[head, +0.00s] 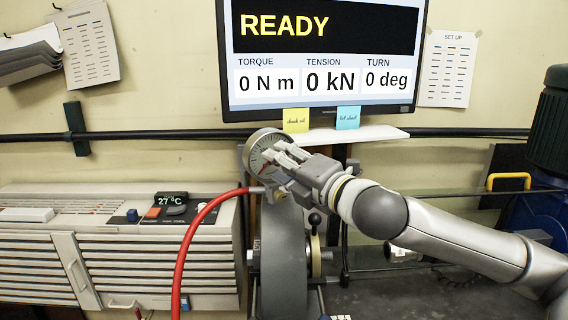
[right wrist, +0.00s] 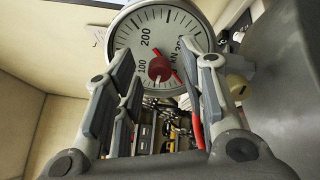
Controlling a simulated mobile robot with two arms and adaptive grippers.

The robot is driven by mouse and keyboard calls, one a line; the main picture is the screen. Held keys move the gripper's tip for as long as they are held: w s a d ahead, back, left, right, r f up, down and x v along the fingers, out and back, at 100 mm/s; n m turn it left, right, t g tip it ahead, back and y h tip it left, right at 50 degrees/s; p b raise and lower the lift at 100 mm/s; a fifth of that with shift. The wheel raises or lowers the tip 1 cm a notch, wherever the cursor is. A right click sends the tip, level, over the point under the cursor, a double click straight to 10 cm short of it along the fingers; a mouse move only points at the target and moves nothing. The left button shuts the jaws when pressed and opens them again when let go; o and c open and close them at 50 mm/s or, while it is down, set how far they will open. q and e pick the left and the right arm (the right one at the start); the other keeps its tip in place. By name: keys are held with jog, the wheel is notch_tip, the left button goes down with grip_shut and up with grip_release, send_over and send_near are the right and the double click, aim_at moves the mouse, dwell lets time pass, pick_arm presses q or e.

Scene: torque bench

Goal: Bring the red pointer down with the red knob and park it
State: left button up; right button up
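The round gauge (head: 257,148) with a white dial stands below the screen in the head view, partly covered by my right gripper (head: 279,158). The right wrist view shows the dial (right wrist: 150,30) with marks 100 and 200 and the red knob (right wrist: 159,69) at its centre. A thin red pointer (right wrist: 181,79) runs from the knob toward the lower right of that picture. My right gripper (right wrist: 168,68) is open, its fingers on either side of the knob with gaps; contact is not visible. My left gripper is not in view.
A red hose (head: 194,228) curves up to the machine just below the gauge. A screen (head: 320,55) reading READY, 0 kN, hangs above a white shelf (head: 365,134). A slatted unit (head: 100,250) stands at left, a blue machine (head: 545,215) at right.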

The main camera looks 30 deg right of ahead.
grip_shut()
jog(key=shift+f+m, duration=0.15)
jog(key=shift+m, duration=0.25)
jog(key=m+b, duration=0.1)
jog(key=m, duration=0.4)
jog(key=m+t+h+b, duration=0.1)
jog(key=m, duration=0.5)
jog(key=m+h+b, duration=0.1)
jog(key=m+b, duration=0.1)
jog(key=m, duration=0.4)
jog(key=shift+a+f+t, duration=0.1)
jog(key=shift+a+t, duration=0.05)
jog(key=shift+t, duration=0.15)
jog(key=shift+m, duration=0.4)
